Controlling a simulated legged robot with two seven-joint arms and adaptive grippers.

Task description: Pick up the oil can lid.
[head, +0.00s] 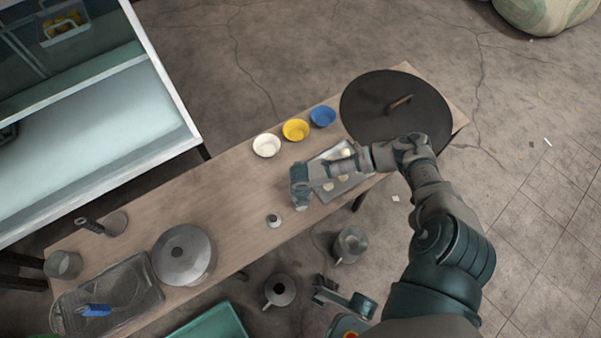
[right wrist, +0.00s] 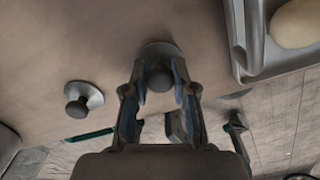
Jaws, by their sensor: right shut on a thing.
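My right gripper (head: 301,203) reaches down over the middle of the table. In the right wrist view its fingers (right wrist: 160,88) are shut on the dark round knob of a small grey lid (right wrist: 158,52). I cannot tell whether this lid touches the tabletop. A second small knobbed lid (right wrist: 83,98) lies to its left; it also shows in the head view (head: 273,221). Which of the two is the oil can lid is not marked. My left gripper (head: 328,288) is low at the bottom of the head view, beside the table; its jaw opening is unclear.
A metal tray (head: 347,188) with pale round pieces lies right of my right gripper. White (head: 266,146), yellow (head: 296,130) and blue (head: 323,116) bowls stand behind. Metal cans (head: 350,244) (head: 280,290) are below the table's front edge.

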